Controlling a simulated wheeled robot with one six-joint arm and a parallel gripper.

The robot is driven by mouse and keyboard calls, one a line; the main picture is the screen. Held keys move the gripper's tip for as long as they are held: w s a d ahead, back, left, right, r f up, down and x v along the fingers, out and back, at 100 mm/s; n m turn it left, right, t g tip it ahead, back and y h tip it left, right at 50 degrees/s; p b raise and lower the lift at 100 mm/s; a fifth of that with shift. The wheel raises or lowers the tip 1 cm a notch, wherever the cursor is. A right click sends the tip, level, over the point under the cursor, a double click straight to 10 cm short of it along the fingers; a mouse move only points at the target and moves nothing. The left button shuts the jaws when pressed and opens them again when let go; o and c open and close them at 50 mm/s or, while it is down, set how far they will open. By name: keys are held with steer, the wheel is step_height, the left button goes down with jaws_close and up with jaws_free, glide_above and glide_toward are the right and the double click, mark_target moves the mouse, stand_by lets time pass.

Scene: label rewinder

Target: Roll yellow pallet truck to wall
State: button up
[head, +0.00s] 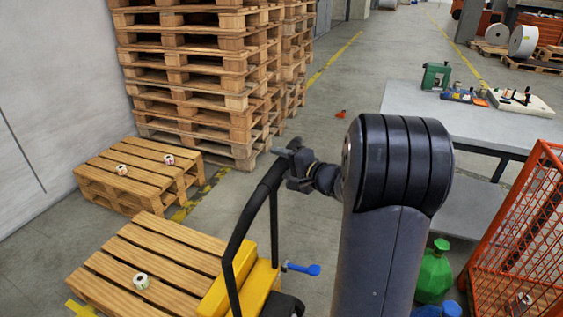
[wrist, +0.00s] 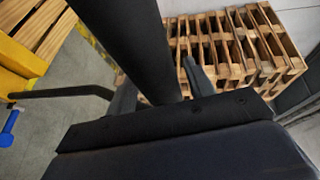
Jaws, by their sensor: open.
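The yellow pallet truck (head: 240,289) stands at the bottom of the head view, with a black loop handle (head: 243,228) rising from it. My gripper (head: 287,160) is at the top right end of the handle. In the wrist view the black handle bar (wrist: 128,40) passes between my open fingers (wrist: 158,92), which are not closed on it. The grey wall (head: 55,95) is at the far left.
A low pallet stack (head: 130,178) and tall pallet stacks (head: 195,75) stand along the wall. A grey workbench (head: 405,99), a green can (head: 434,275) and an orange mesh crate (head: 520,235) are at the right. Floor beyond the handle is mostly clear, with a small red item (head: 341,114).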

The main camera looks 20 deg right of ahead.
steer(key=shift+c, duration=0.4)
jaws_close()
